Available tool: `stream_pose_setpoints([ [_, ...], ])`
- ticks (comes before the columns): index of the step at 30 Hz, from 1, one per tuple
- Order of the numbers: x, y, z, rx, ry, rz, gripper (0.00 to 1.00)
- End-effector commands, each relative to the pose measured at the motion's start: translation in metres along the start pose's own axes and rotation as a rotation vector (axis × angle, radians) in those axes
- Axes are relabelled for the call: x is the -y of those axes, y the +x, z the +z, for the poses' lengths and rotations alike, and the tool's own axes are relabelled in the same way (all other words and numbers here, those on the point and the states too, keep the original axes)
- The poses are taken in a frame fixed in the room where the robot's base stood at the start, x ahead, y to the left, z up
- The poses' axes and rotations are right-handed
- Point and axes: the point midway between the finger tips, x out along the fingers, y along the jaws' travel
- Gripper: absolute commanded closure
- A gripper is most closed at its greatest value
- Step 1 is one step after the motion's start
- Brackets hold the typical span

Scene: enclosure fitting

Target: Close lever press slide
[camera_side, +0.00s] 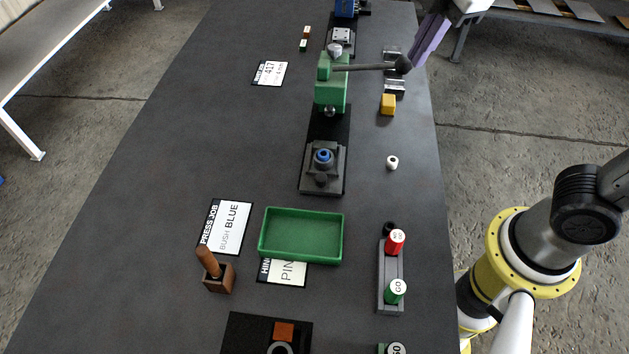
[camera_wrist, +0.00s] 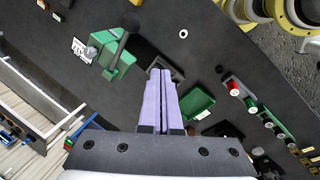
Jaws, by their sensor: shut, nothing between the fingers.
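The green lever press (camera_side: 331,90) stands upright on the bench, and also shows in the wrist view (camera_wrist: 116,60). Its lever (camera_side: 365,67) reaches right, roughly level, to a black ball knob (camera_side: 403,64). The dark slide (camera_side: 328,128) runs from under the press toward the near side. A grey nest (camera_side: 323,180) holding a blue bush (camera_side: 323,156) sits at the slide's near end, clear of the press. My gripper (camera_side: 419,64) is shut and empty, its purple fingertips close beside the knob; I cannot tell if they touch. In the wrist view the fingers (camera_wrist: 160,74) hide part of the slide.
A green tray (camera_side: 300,236) lies nearer than the slide. A yellow block (camera_side: 388,104) and a white ring (camera_side: 392,162) sit to the right. A button box with red (camera_side: 395,241) and green buttons stands near the right edge. The bench left of the press is mostly clear.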

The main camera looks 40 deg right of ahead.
Motion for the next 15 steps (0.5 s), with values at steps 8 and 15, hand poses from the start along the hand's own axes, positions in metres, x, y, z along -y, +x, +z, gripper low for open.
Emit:
stream_pose_setpoints([
  [8, 0.010, 0.053, -0.132, 0.075, -0.515, -0.110, 1.00],
  [15, 0.068, 0.098, -0.205, 0.127, -0.740, -0.175, 1.00],
])
